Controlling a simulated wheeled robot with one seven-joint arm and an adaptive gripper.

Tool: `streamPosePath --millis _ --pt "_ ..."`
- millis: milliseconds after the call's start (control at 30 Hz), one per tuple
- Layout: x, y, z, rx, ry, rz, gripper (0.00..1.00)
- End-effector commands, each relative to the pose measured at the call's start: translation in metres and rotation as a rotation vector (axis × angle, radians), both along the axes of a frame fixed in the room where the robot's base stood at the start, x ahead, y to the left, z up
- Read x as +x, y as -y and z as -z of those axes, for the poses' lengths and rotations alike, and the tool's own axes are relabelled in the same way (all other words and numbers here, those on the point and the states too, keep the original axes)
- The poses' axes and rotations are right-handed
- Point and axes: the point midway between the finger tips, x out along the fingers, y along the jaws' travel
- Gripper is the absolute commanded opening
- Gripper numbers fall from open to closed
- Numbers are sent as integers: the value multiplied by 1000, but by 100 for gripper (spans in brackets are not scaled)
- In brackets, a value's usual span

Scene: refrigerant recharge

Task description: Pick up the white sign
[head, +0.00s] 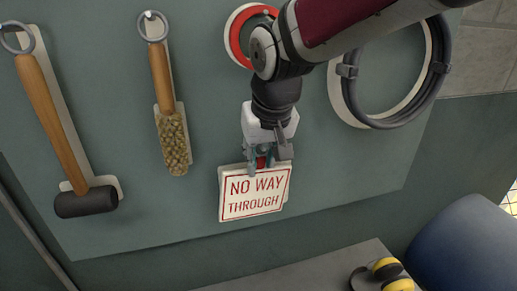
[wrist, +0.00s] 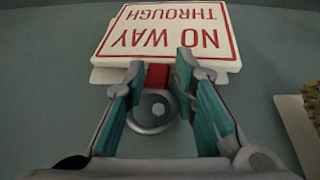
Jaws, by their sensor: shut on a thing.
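The white sign (head: 254,199) has a red border and red "NO WAY THROUGH" lettering. It hangs upright against the green board in the head view, slightly tilted. In the wrist view the sign (wrist: 168,29) appears upside down, beyond the fingers. My gripper (head: 265,165) is at the sign's top edge. Its teal-padded fingers in the wrist view (wrist: 160,75) stand on either side of the red tab (wrist: 157,77) at the sign's top, shut on it. A metal ring (wrist: 152,110) joined to the tab lies between the fingers, around a peg.
A mallet (head: 52,130) and a brush (head: 168,110) hang on the green board (head: 110,205) to the left. A black coiled hose (head: 428,80) hangs at upper right. Below are a grey table (head: 320,270), yellow earmuffs (head: 388,270) and a blue chair (head: 465,245).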

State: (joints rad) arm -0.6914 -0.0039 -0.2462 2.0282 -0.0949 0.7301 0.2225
Motion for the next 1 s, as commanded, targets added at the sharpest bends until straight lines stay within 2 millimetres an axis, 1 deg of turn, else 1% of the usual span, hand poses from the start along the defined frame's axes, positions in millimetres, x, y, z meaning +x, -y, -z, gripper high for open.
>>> streamPosePath --millis 167,333,367,567,1000 --pt "1 2 -2 -1 -1 4 0" --pt "1 1 -15 1 2 2 0" --pt "-3 2 -16 0 0 1 0" --pt "-34 11 -16 1 1 0 0" --pt "-124 37 -15 1 3 1 0"
